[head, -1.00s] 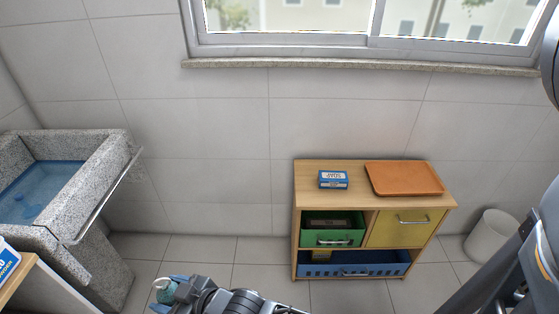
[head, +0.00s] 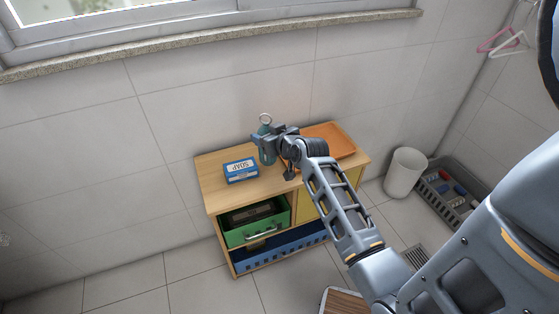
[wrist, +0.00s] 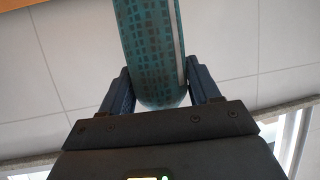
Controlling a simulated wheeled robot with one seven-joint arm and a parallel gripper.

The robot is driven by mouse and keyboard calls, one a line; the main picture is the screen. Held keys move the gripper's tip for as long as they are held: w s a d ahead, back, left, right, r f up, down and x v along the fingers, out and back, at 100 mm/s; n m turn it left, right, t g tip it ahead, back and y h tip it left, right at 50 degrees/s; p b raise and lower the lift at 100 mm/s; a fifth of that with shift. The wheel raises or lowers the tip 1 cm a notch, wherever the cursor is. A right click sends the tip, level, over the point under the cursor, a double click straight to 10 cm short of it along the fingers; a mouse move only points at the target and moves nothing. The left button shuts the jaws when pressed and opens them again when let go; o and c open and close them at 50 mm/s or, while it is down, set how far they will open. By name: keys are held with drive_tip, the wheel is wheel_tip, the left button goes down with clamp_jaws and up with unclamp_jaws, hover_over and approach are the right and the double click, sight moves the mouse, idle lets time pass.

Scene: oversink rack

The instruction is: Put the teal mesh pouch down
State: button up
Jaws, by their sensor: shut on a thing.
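The teal mesh pouch (head: 266,148) is in my gripper (head: 268,146), over the wooden cabinet's top (head: 212,178). A pale ring shows at the pouch's upper end in the head view. In the wrist view the pouch (wrist: 148,45) stands between the two dark fingers (wrist: 155,90), with a white strip down one side. My gripper is shut on it. The gripper partly hides the pouch in the head view, and I cannot tell whether its lower end touches the cabinet top.
A blue and white soap box (head: 241,170) lies left of the pouch on the cabinet. An orange tray (head: 335,139) lies to the right, partly behind my arm. A white bin (head: 404,172) stands right of the cabinet.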

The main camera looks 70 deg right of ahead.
drive_tip(key=s+d+r+m+g+h, duration=0.1)
drive_tip(key=s+d+r+m+h, duration=0.1)
drive_tip(key=s+d, duration=0.7)
drive_tip(key=w+a+f+p, duration=0.1)
drive_tip(key=w+a+f, duration=0.3)
drive_tip(key=w+f, duration=0.6)
drive_tip(key=shift+w+a+f, duration=0.15)
drive_tip(key=shift+w+f, duration=0.05)
drive_tip(key=shift+w, duration=0.05)
drive_tip(key=shift+f+g, duration=0.2)
drive_tip(key=shift+g, duration=0.1)
drive_tip(key=o, duration=1.4)
